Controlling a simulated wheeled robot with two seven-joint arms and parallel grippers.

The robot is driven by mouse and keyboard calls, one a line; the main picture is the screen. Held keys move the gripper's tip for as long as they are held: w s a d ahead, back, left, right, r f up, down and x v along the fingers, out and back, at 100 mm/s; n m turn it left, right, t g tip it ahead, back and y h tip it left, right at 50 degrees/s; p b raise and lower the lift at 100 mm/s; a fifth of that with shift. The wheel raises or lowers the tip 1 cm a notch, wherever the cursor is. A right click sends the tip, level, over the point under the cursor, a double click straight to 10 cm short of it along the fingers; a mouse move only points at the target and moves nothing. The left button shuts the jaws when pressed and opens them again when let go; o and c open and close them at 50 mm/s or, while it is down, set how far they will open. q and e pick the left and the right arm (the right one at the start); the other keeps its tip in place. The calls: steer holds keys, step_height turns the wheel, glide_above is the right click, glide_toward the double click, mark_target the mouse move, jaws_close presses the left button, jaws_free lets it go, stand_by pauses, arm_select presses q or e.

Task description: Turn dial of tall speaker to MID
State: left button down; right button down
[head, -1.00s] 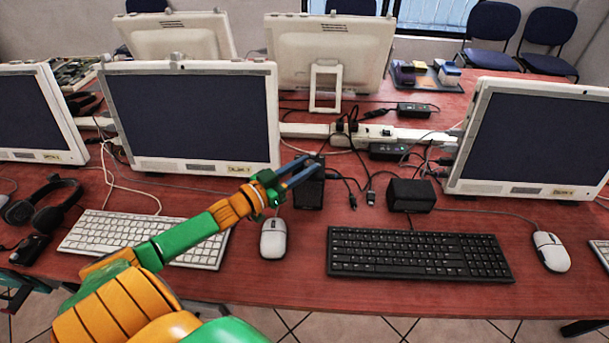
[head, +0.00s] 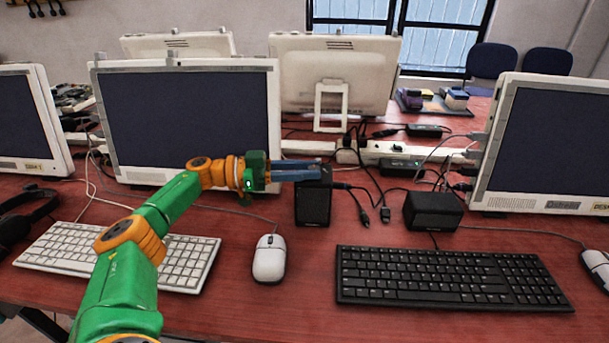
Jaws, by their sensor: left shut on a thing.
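The tall speaker (head: 313,205) is a black upright box on the red table, right of the white-framed monitor. My left gripper (head: 314,170) reaches in from the left at the height of the speaker's top. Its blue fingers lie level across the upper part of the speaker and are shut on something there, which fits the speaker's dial. The dial itself is hidden by the fingers, so its setting cannot be read. My right gripper is not in view.
A shorter black speaker (head: 433,211) stands to the right. Loose black cables and plugs (head: 374,214) lie between the two. A white power strip (head: 400,151) runs behind. A white mouse (head: 269,259), a white keyboard (head: 117,254) and a black keyboard (head: 452,279) lie in front.

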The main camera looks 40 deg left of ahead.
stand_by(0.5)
arm_select(q)
steer(key=c, duration=0.6)
jaws_free()
